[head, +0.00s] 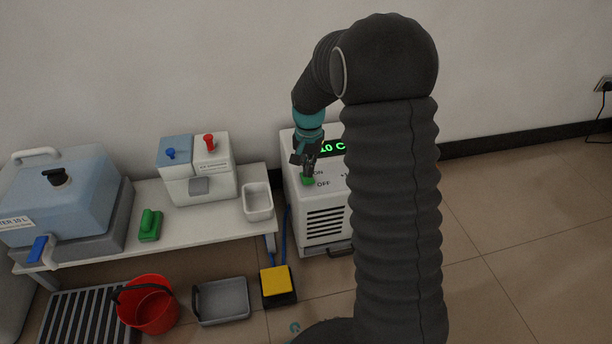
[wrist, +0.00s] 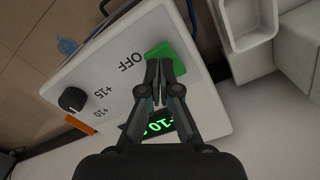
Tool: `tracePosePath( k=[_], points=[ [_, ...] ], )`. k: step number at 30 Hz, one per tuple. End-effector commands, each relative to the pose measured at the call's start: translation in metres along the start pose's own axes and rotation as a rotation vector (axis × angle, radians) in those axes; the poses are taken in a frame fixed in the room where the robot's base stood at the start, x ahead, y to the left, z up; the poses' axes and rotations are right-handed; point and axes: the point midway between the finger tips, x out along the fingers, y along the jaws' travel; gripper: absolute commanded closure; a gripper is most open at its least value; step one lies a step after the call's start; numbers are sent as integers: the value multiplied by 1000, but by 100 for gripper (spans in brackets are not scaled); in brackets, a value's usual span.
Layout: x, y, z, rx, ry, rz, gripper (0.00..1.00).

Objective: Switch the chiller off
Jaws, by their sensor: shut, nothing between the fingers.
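The chiller (head: 322,225) is a white box on the floor right of the bench. Its green display (head: 333,147) is lit, partly hidden by my arm; it also glows in the wrist view (wrist: 158,127). A green switch (head: 307,180) lies between the ON and OFF labels on its top panel. The wrist view shows the switch (wrist: 178,54) at my fingertips, beside the word OFF. My gripper (head: 305,163) is shut and empty, pointing down at the switch. It also shows in the wrist view (wrist: 164,70). I cannot tell whether the fingertips touch the switch.
A black knob (wrist: 72,99) with number marks is on the same panel. The bench (head: 205,218) at left bears a two-lidded box (head: 197,185), a white tub (head: 258,202) and a blue-lidded bath (head: 60,205). A yellow pedal (head: 276,280) and red bucket (head: 147,305) are on the floor.

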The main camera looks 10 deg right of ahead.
Motion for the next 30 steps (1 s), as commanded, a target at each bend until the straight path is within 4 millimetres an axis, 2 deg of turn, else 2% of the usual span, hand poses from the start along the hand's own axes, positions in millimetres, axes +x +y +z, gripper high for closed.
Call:
tracePosePath(
  k=[30],
  points=[
    [9,0,0,0,-1,0,100]
  ],
)
